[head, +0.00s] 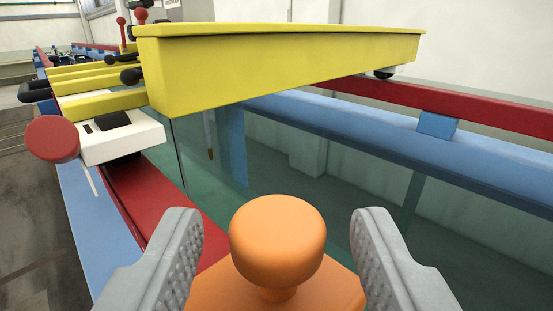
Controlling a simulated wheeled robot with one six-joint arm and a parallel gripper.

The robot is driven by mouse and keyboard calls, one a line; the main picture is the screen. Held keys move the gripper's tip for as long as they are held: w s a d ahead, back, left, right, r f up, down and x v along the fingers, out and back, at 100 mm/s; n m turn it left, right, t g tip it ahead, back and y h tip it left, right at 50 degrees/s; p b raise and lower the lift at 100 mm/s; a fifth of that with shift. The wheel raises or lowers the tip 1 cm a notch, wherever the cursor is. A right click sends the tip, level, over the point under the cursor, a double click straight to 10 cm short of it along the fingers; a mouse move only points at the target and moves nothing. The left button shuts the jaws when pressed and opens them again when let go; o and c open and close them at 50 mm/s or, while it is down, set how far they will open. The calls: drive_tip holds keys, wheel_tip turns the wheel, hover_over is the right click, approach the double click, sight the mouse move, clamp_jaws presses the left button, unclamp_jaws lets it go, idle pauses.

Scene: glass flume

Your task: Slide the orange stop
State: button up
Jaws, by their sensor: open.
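The orange stop (277,240) shows at the bottom middle of the head view, with a round mushroom-shaped knob on a short stem above a flat orange base. The base sits at the red rail (188,207) on the near left side of the flume, and its lower edge is cut off by the frame. My gripper (277,232) is open, with one grey ribbed finger on each side of the knob. A gap shows between the knob and each finger, so I see no contact.
A yellow carriage beam (270,75) spans the flume ahead. A white block (122,137) and dark red knob (52,138) stand at its left end. The blue far rail (400,143) carries another red rail (450,107). The near red rail is bare between stop and carriage.

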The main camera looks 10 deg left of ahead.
drive_tip(key=shift+w+a, duration=0.2)
drive_tip(key=shift+w, duration=1)
clamp_jaws()
